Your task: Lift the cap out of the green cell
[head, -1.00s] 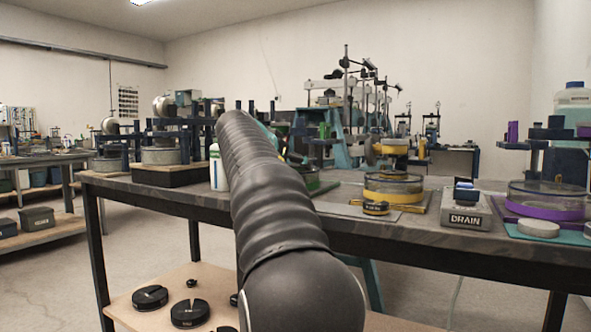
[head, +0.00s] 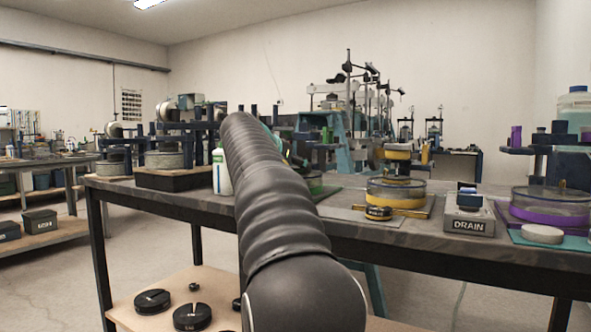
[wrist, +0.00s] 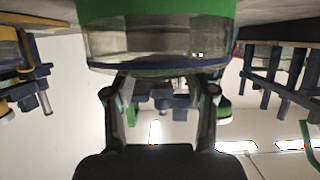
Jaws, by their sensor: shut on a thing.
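The green cell (wrist: 160,43) fills the top middle of the wrist view, which is upside down: a green band with a clear glass wall and a rim. In the head view only a sliver of it (head: 316,184) shows beside my arm. My gripper (wrist: 160,92) has its two fingers reaching to the rim of the glass, one at each side. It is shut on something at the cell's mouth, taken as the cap. The cap itself is not clearly visible; the rim hides it, and my arm hides my gripper in the head view.
On the bench (head: 190,198), a yellow cell (head: 395,194), a black-and-yellow disc (head: 378,213), a DRAIN box (head: 468,214) and a purple cell (head: 550,214) stand to the right. A white bottle (head: 221,172) and a stand (head: 172,178) are to the left. Blue posts flank the cell.

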